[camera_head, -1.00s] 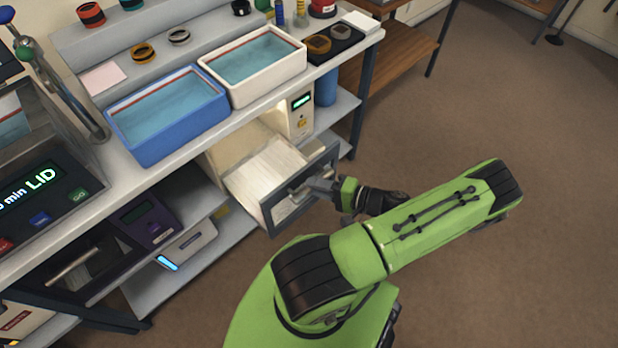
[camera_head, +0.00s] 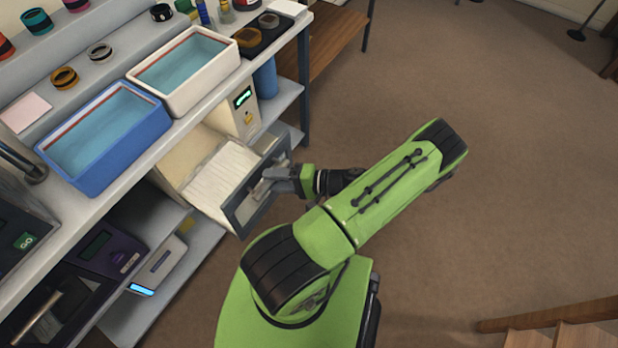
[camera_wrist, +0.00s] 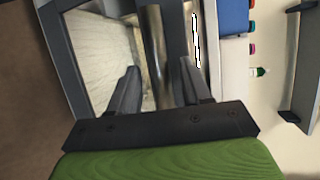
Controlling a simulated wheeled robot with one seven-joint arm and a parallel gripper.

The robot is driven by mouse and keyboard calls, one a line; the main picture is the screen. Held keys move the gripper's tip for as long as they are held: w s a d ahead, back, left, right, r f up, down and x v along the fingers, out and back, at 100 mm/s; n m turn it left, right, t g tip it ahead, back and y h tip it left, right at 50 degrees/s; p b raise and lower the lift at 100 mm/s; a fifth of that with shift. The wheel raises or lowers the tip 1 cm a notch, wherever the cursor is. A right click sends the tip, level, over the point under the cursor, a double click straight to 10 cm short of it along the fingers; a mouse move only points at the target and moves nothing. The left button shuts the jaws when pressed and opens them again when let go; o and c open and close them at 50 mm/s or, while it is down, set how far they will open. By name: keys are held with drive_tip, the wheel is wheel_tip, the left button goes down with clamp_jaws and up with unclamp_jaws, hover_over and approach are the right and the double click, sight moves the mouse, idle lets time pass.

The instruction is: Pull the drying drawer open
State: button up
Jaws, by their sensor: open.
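The drying drawer (camera_head: 219,176) is pulled out of its white cabinet below the bench top, and its pale ribbed inside shows. Its dark grey front frame (camera_head: 246,209) has a window and a bar handle. In the wrist view the metal bar handle (camera_wrist: 155,50) stands between my two fingers. My gripper (camera_head: 270,181) is at the drawer front in the head view. In the wrist view my gripper (camera_wrist: 157,85) is open, with a finger on each side of the bar and gaps to it. How far the fingers reach past the bar is hard to tell.
A blue tub (camera_head: 104,140) and a white tub (camera_head: 189,74) of liquid stand on the bench above. A purple device (camera_head: 104,247) sits on the lower shelf. Wooden furniture (camera_head: 556,325) stands at the bottom right. The brown floor (camera_head: 500,190) right of my arm is clear.

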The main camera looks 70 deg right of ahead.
drive_tip(key=p+v, duration=0.2)
drive_tip(key=v, duration=1.3)
drive_tip(key=shift+s, duration=0.3)
drive_tip(key=shift+a, duration=0.1)
drive_tip(key=w+r+n+g+y+p, duration=0.3)
drive_tip(key=w+r+n+g+y, duration=0.3)
drive_tip(key=w+r, duration=0.45)
drive_tip(key=w+a+r+n+g+h+p, duration=0.3)
drive_tip(key=w+a+r+n+g+h, duration=0.15)
drive_tip(key=w+a+r+g, duration=0.6)
drive_tip(key=s+a+r+n+t+h+p, duration=0.2)
drive_tip(key=a+r+n+t, duration=0.4)
drive_tip(key=a+r, duration=1)
drive_tip(key=shift+s+a+r+n+t+h+p, duration=0.2)
drive_tip(key=shift+a+r+n+t+h+p, duration=0.15)
drive_tip(key=shift+r+n+h+p, duration=0.35)
